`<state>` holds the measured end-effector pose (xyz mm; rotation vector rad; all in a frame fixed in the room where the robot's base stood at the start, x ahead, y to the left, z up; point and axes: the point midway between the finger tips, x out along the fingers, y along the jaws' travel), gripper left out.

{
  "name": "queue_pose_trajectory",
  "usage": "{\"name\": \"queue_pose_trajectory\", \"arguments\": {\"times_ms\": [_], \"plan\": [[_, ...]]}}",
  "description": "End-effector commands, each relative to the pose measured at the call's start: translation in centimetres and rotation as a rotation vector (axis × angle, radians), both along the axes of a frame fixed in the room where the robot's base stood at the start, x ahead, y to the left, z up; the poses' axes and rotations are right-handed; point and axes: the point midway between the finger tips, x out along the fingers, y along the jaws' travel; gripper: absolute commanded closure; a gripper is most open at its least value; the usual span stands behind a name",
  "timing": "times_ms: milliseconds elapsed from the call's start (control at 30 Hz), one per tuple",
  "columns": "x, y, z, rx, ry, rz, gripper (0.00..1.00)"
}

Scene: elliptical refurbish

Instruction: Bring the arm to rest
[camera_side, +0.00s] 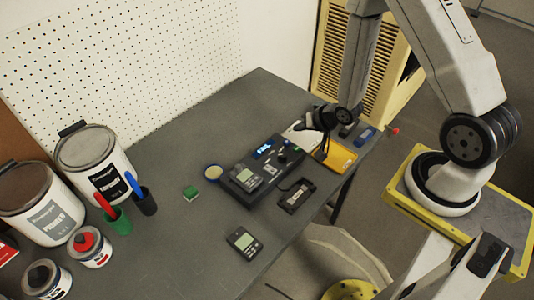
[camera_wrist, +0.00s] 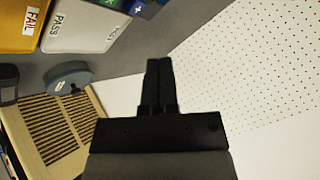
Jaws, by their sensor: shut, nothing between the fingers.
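My gripper (camera_side: 322,150) is at the far right part of the grey work table, above the area by the yellow and white bins. In the wrist view my gripper (camera_wrist: 160,64) shows its two dark fingers together, with nothing between them. Its fingertips are apart from the things around them. My arm comes down to it from the upper right in the side view.
A dark test device (camera_side: 262,172) with a lit display stands mid-table, a grey meter on it. Another meter (camera_side: 244,242) lies in front. A yellow FAIL bin (camera_wrist: 18,28) and white PASS bin (camera_wrist: 82,26) sit close by. Paint cans (camera_side: 92,160) stand left, before the pegboard (camera_side: 120,60).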

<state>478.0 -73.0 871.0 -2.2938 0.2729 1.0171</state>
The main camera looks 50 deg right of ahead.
Motion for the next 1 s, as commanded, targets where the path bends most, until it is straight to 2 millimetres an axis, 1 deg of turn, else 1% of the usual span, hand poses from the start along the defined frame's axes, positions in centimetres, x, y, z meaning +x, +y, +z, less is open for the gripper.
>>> {"name": "queue_pose_trajectory", "arguments": {"times_ms": [233, 467, 767, 1000], "plan": [[0.2, 0.6, 3.3, -0.127, 0.088, 0.088, 1.00], [-0.7, 1.7, 6.7, -0.235, 0.194, 0.184, 1.00], [-3.2, 3.8, 11.1, -0.324, 0.326, 0.326, 1.00], [-6.1, 5.8, 14.3, -0.356, 0.420, 0.452, 1.00]]}}
